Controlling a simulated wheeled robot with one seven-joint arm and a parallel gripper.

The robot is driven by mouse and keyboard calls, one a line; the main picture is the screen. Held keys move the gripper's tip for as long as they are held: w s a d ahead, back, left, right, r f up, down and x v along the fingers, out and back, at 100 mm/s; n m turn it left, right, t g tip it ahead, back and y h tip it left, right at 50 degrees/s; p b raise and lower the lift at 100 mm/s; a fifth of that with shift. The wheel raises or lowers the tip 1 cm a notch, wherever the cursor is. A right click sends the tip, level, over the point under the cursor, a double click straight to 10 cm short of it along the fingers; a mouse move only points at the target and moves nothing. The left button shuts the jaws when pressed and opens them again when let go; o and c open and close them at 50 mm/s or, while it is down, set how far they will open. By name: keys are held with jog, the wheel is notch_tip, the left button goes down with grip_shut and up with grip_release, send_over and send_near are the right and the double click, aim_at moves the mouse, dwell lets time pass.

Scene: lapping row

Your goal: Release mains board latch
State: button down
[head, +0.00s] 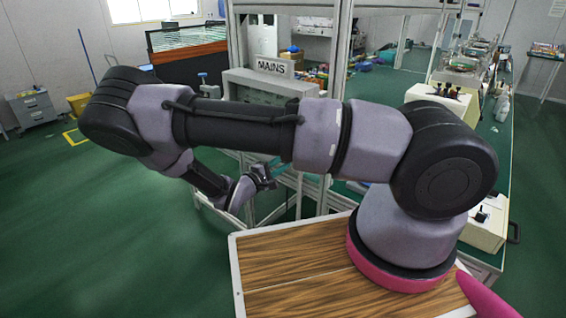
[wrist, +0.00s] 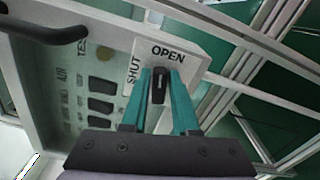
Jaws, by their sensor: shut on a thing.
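The mains board (head: 250,84) is a grey box with a MAINS sign (head: 275,67) on top, behind my arm in the head view. In the wrist view its latch (wrist: 158,88) is a small black lever on a white plate (wrist: 190,58). The plate reads OPEN above the lever and SHUT to its left. The lever points up the picture, towards OPEN. My gripper (wrist: 159,78) is shut on the lever, with a teal finger on each side. In the head view my gripper (head: 263,177) is small and the latch cannot be made out.
Metal frame posts (head: 338,60) stand beside the board. Green floor (head: 120,230) is clear at left.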

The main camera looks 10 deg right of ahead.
jog(key=shift+f+m, duration=0.15)
jog(key=shift+m, duration=1.15)
jog(key=c, duration=0.8)
grip_release()
jog(key=shift+o, duration=0.2)
jog(key=v, duration=1)
jog(key=shift+s+a, duration=0.25)
jog(key=shift+a, duration=0.05)
